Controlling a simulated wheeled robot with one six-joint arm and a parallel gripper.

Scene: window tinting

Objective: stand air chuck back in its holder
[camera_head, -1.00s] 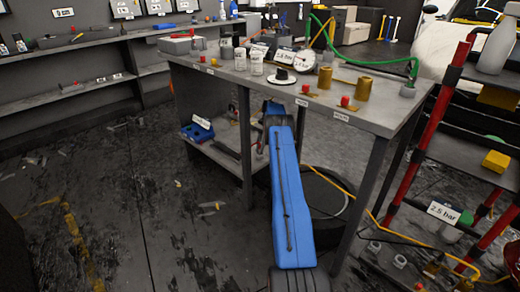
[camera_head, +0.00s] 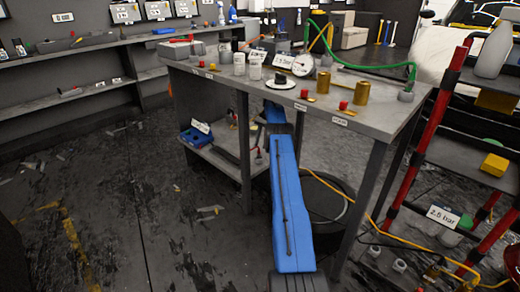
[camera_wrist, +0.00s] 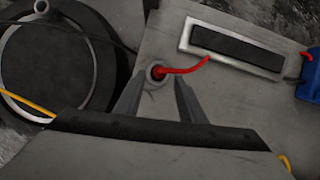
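In the wrist view my gripper (camera_wrist: 158,78) points down over a grey shelf, its two fingers apart. A round grey cup-like holder (camera_wrist: 147,76) lies between the fingertips, with a red piece (camera_wrist: 182,70) in its mouth that runs out to the right as a thin curved red line. This may be the air chuck with its holder; I cannot tell for certain. No contact between the fingers and the red piece is clear. In the head view my blue arm link hides most of this spot, and the gripper cannot be made out.
A dark tyre (camera_head: 322,200) stands behind my arm, at the left in the wrist view (camera_wrist: 95,75). A blue box (camera_wrist: 311,75) and a dark framed bar (camera_wrist: 237,49) lie on the shelf. The workbench top (camera_head: 212,78) carries gauges and brass cylinders. Red-railed shelving (camera_head: 430,130) stands right.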

